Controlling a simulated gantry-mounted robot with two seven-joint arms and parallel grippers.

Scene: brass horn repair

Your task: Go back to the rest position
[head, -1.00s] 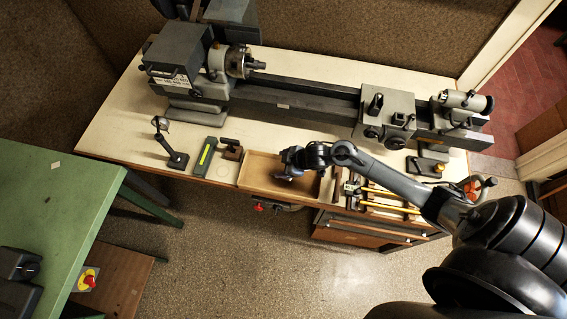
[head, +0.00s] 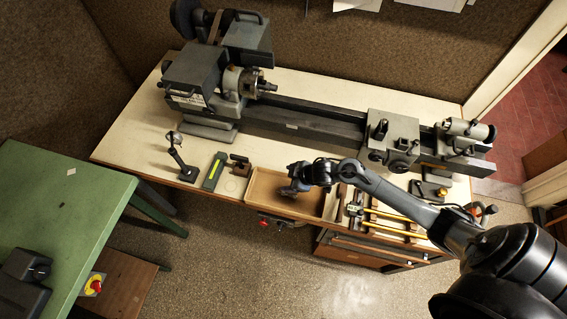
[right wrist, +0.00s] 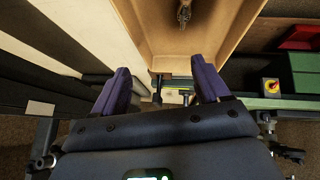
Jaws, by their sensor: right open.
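My right gripper (head: 291,191) hangs over the shallow wooden tray (head: 262,186) at the front edge of the lathe bench. In the right wrist view its two purple-blue fingers (right wrist: 161,84) stand wide apart with nothing held between them. The tray also shows in the right wrist view (right wrist: 224,30), beyond the fingertips, with a small metallic item (right wrist: 184,12) inside at the top of the picture. What that item is cannot be told. The gripper hides part of the tray in the head view. My left gripper is in neither view.
A lathe (head: 305,122) fills the back of the bench. A small stand (head: 182,163), a dark green block (head: 215,171) and yellow-handled tools (head: 395,222) flank the tray. A green table (head: 60,205) stands at left. The floor in front is clear.

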